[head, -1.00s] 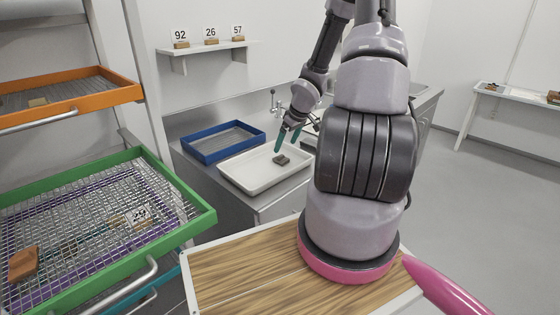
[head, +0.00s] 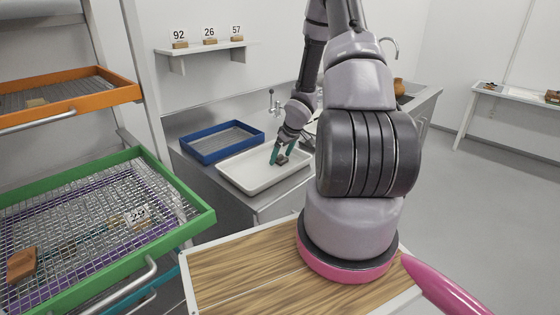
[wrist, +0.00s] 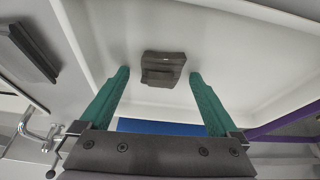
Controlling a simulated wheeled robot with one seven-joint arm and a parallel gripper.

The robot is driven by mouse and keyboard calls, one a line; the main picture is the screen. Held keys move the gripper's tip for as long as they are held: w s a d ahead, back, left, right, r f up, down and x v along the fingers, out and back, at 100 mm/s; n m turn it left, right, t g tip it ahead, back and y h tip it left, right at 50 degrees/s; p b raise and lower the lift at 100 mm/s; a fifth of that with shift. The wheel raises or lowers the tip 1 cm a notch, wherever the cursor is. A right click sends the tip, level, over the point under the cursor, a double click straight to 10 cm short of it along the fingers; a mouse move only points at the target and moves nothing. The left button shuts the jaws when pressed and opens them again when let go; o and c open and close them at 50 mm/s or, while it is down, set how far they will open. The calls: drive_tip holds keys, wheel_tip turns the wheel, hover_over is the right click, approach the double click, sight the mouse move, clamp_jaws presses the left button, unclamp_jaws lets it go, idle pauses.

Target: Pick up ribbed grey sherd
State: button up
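The ribbed grey sherd (wrist: 163,68) lies in the white tray (wrist: 258,60) and shows as a dark, blocky piece in the wrist view. In the head view the sherd (head: 282,159) is partly covered by my gripper (head: 281,160). In the wrist view my gripper (wrist: 158,78) is open, with one green finger on each side of the sherd and a gap to each. The fingertips are at about the sherd's near edge. I cannot tell how high the fingers are above the tray floor. The white tray (head: 238,182) stands on the metal counter.
A green-framed mesh rack (head: 190,222) with a brown sherd (head: 22,264) is at the left. A shelf (head: 200,48) with numbered cards hangs behind.

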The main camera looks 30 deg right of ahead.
drive_tip(key=c, duration=1.4)
